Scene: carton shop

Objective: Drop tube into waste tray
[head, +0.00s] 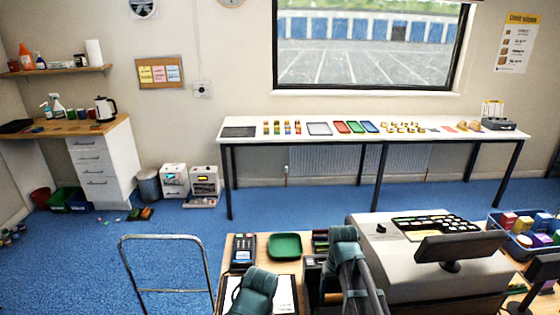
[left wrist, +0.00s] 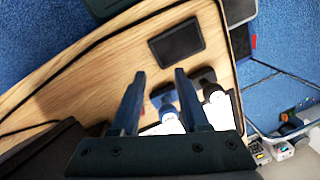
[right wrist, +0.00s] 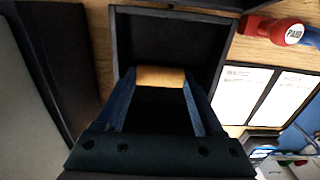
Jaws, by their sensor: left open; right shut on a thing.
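In the right wrist view my right gripper (right wrist: 161,80) is shut on a short orange-brown tube (right wrist: 160,77), held crosswise between the fingertips. Beyond the tube is an open dark box-like tray (right wrist: 165,40) with raised walls; the tube overlaps its near part in the picture. I cannot tell the height between them. In the head view an orange bit of the tube (head: 333,298) shows beside my right arm. My left gripper (left wrist: 159,75) is open and empty above the wooden counter in the left wrist view. A green tray (head: 285,246) sits on the counter in the head view.
Red-handled stamps (right wrist: 285,31) and white forms (right wrist: 240,92) lie right of the dark tray. Under my left gripper are dark-handled stamps (left wrist: 165,103) and a black pad (left wrist: 176,43). A card terminal (head: 243,252) and a monitor (head: 455,246) stand on the counter.

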